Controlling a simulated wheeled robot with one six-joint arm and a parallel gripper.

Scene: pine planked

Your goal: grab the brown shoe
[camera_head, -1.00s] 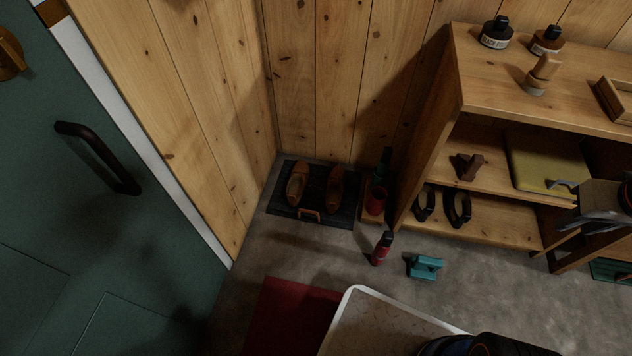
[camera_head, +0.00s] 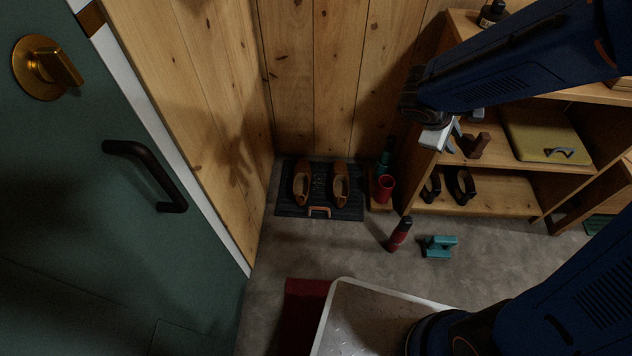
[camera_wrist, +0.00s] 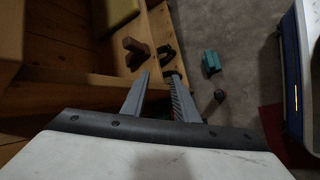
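A pair of brown shoes stands side by side on a dark mat (camera_head: 285,208) in the floor corner, in the head view. They are the left brown shoe (camera_head: 301,184) and the right brown shoe (camera_head: 340,185), set a little apart. My gripper (camera_head: 455,139) is in front of the shelf unit, up and to the right of the shoes and well clear of them. In the wrist view, my gripper's fingers (camera_wrist: 160,76) are apart with nothing between them. The brown shoes do not show in the wrist view.
A red bottle (camera_head: 400,234) and a teal brush-like item (camera_head: 439,246) are on the floor. The shelf (camera_head: 487,212) holds dark shoes (camera_head: 461,186). A green door (camera_head: 110,230) is left. Floor before the mat is clear.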

